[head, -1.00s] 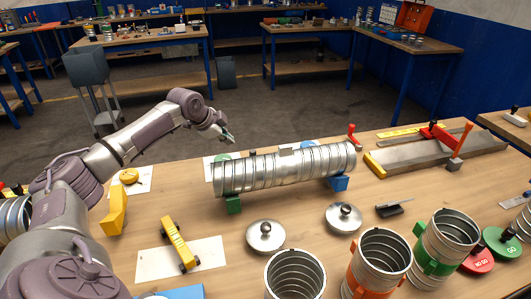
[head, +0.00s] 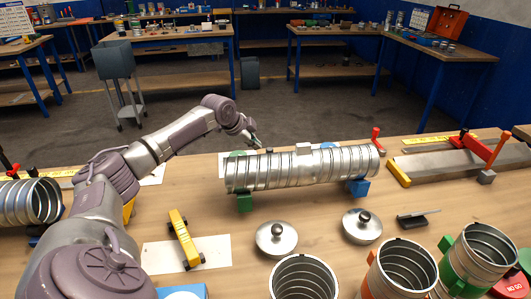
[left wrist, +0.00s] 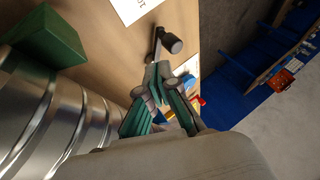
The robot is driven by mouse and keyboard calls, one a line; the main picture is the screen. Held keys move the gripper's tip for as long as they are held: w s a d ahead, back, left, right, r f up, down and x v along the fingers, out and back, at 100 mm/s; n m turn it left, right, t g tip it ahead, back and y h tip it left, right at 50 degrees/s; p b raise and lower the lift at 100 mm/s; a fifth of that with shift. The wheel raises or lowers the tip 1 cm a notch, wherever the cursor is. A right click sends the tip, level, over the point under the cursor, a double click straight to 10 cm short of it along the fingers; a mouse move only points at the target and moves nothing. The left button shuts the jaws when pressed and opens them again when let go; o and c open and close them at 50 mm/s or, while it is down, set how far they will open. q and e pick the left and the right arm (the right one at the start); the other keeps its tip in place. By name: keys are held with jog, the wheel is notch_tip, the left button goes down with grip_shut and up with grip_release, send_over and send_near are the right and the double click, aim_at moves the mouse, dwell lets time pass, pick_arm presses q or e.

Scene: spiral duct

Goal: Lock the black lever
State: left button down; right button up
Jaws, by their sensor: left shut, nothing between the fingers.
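A black lever (left wrist: 170,42) with a dark cylindrical knob shows in the left wrist view, standing at the tabletop just beyond my left fingertips. My left gripper (left wrist: 158,76) is shut and empty; its grey fingers with teal pads point toward the lever's base. I cannot tell whether they touch it. In the head view my left gripper (head: 254,139) hangs behind the silver spiral duct (head: 300,170), near its left half. The duct lies on a green block (head: 244,203) and a blue block (head: 358,187), and the lever cannot be made out there. My right gripper is out of view.
A red upright lever (head: 376,138) stands behind the duct's right end. Two lidded metal caps (head: 276,238) and open duct pieces (head: 304,278) stand in front. A yellow tool (head: 184,240) lies on a white sheet at left. A red-handled fixture (head: 497,150) is at right.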

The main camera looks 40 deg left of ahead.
pick_arm(q)
jog(key=p+x, duration=0.1)
jog(key=x, duration=0.7)
